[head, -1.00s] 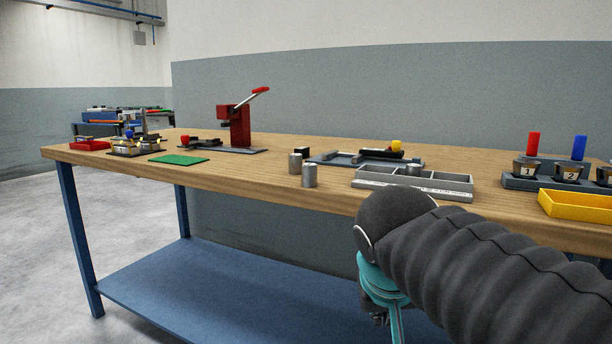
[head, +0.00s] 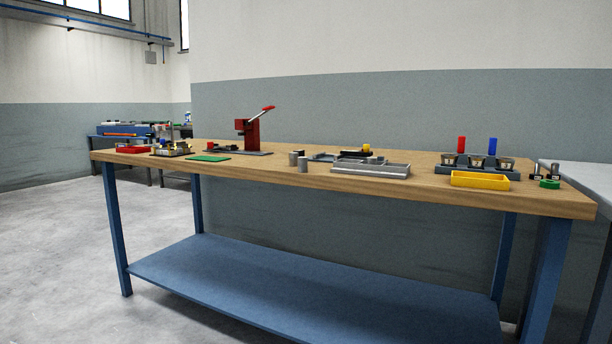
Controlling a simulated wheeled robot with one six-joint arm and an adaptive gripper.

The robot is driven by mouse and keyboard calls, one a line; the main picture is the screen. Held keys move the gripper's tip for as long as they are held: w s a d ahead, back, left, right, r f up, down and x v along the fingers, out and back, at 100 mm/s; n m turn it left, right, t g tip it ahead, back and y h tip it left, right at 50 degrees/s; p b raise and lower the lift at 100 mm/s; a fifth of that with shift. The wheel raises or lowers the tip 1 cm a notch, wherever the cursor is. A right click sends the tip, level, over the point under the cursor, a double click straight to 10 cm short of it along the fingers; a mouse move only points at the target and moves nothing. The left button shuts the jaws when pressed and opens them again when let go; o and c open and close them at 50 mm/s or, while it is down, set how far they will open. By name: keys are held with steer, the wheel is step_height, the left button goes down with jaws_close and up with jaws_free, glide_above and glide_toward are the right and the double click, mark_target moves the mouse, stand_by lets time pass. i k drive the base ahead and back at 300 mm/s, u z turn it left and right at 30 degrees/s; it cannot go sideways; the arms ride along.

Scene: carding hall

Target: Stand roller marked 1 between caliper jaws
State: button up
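Two short grey metal cylinders, which look like rollers, stand upright on the wooden bench, one at the back left (head: 293,159) and one at the front right (head: 303,165). No number can be read on either. A low grey and black fixture with a yellow knob (head: 367,148) lies behind the grey divided tray; it may be the caliper, but its jaws cannot be made out. My gripper is not in view.
A grey divided tray (head: 370,173), a yellow tray (head: 480,181) and a dark rack of cups (head: 476,173) stand on the right of the bench (head: 270,174). A red lever press (head: 250,132) and a green mat (head: 209,158) are left. Grey floor (head: 60,250) is clear at left.

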mark_target(302, 162)
steer(key=z, duration=0.9)
steer(key=i, duration=0.7)
steer(key=u, duration=0.2)
